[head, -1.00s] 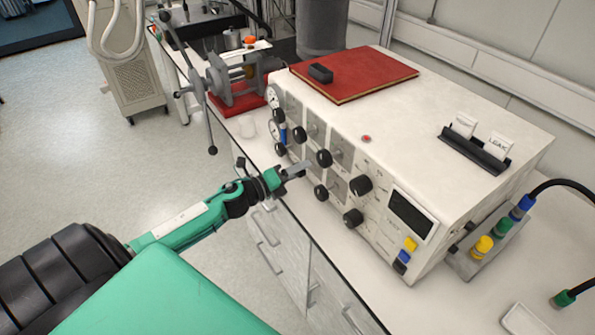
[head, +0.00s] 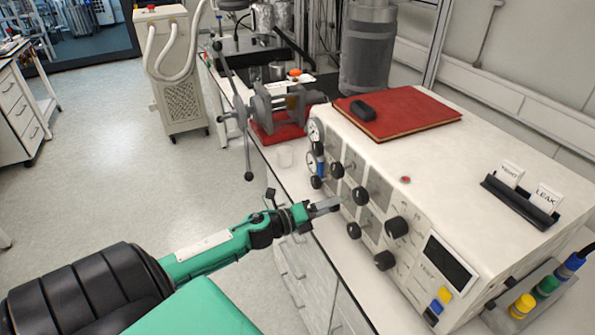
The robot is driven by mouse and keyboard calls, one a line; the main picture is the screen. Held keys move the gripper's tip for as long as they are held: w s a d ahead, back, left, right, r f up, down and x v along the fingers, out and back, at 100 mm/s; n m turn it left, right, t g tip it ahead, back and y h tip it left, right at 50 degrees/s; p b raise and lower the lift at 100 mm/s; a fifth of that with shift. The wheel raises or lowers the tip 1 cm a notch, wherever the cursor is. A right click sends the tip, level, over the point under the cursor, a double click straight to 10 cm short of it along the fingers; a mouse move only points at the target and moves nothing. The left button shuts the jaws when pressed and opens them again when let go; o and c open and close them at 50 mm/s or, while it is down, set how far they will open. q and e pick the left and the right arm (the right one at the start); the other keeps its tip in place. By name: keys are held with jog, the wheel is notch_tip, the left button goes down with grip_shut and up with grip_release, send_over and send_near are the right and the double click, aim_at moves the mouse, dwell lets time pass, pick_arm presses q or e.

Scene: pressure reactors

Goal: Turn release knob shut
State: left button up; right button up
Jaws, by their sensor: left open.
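A white control box (head: 470,165) stands on the bench at the right, with several black knobs on its front panel. Among them are an upper middle knob (head: 360,195), a lower middle knob (head: 354,230), an upper right knob (head: 396,227) and a lower right knob (head: 385,260). I cannot read which one is the release knob. My left gripper (head: 328,206) is open in front of the panel, left of the two middle knobs. It holds nothing I can see; whether its fingertips touch a knob is unclear. My right gripper is out of view.

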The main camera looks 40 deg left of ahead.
pick_arm(q)
jog(key=b+v, duration=0.2)
jog(key=v, duration=1)
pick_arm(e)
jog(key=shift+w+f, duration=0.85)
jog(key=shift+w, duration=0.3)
pick_arm(q)
jog(key=shift+s, duration=0.1)
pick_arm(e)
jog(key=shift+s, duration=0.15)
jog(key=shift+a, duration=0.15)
